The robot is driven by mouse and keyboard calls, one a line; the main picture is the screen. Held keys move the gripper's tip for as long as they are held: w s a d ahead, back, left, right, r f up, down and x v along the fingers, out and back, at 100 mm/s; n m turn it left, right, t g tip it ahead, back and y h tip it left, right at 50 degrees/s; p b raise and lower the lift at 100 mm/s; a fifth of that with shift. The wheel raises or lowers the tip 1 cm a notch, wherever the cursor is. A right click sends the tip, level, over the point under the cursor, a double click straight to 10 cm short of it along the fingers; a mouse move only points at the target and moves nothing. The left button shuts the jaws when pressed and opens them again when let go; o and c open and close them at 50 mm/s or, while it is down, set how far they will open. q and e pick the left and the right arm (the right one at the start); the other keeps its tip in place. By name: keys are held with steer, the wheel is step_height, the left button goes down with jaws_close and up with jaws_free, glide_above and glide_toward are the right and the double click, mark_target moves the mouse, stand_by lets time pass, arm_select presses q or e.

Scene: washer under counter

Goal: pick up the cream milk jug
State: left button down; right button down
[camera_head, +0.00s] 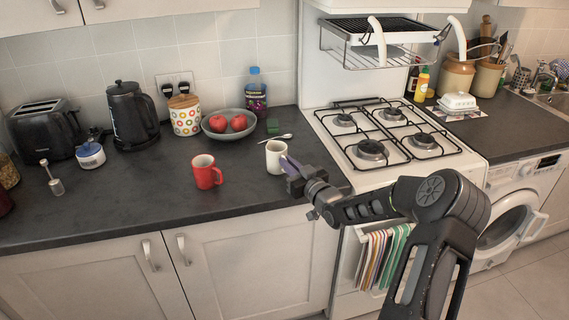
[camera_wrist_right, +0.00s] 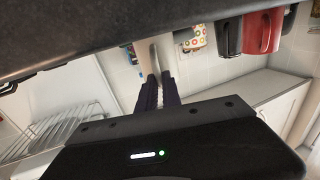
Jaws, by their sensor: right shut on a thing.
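The cream milk jug (camera_head: 275,157) is upright at the counter's front part, left of the hob, in the head view. My right gripper (camera_head: 289,166) reaches it from the right and is shut on its right side. In the right wrist view, which is upside down, the two dark purple fingers of my right gripper (camera_wrist_right: 155,80) close on a pale part of the jug (camera_wrist_right: 150,56). Whether the jug's base touches the counter cannot be told. My left gripper is not in view.
A red mug (camera_head: 206,171) stands just left of the jug. A spoon (camera_head: 275,139) and a grey bowl (camera_head: 229,128) of red fruit lie behind. The gas hob (camera_head: 388,135) is to the right.

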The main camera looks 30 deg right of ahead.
steer(key=shift+r, duration=0.3)
step_height(320, 180, up, 10)
steer(key=b, duration=0.1)
steer(key=shift+f, duration=0.25)
stand_by(0.6)
stand_by(0.4)
stand_by(0.3)
